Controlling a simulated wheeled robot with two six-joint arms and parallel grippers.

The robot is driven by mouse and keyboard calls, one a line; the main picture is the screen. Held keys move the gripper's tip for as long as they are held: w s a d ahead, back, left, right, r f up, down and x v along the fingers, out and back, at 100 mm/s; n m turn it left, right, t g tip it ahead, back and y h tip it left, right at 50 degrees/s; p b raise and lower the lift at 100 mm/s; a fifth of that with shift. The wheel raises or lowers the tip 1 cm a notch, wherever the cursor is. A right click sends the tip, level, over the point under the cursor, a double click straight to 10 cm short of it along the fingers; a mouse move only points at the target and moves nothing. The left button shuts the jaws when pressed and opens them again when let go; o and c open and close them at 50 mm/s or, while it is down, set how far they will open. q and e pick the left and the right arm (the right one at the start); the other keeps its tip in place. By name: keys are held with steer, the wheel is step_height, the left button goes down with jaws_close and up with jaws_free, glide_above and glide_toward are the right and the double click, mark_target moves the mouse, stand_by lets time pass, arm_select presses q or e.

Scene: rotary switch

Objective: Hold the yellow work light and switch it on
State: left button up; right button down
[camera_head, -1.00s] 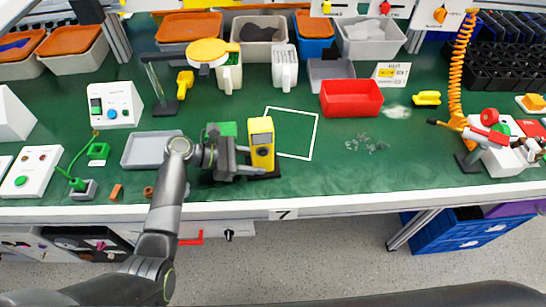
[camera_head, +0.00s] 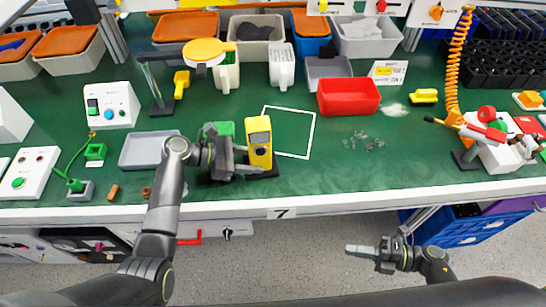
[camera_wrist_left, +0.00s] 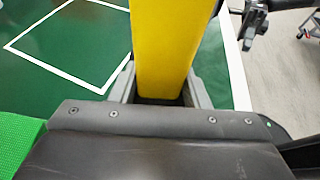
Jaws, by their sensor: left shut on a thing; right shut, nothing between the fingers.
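The yellow work light (camera_head: 259,146) stands upright near the table's front edge, with a dark round feature on the face toward the head camera. My left gripper (camera_head: 243,161) is shut on it from the left, low on its body. In the left wrist view the yellow body (camera_wrist_left: 168,45) rises between the two grey fingers. My right gripper (camera_head: 354,249) is shut and empty, in front of the table and below its edge, to the right of the light. It also shows dark at the top right of the left wrist view, partly cut off.
A white outlined square (camera_head: 289,132) lies bare beside the light. A red bin (camera_head: 348,97) stands behind it, and small grey parts (camera_head: 364,141) lie to the right. A grey tray (camera_head: 148,150) is at left.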

mark_target(261, 152)
step_height(261, 152, up, 11)
steer(key=d+n+g+y, duration=0.1)
steer(key=n+g, duration=0.6)
steer(key=n, duration=0.5)
steer(key=w+a+r+m+t+y, duration=0.1)
steer(key=w+a+r+m+t, duration=0.4)
steer(key=w+a+r+m, duration=0.3)
steer(key=w+a, duration=0.3)
steer(key=shift+w+a+m, duration=0.25)
steer(key=shift+w+m, duration=0.15)
steer(key=shift+r, duration=0.1)
steer(key=w+a, duration=0.5)
steer(key=a, duration=0.5)
steer(key=shift+w, duration=0.25)
steer(key=shift+a, duration=0.1)
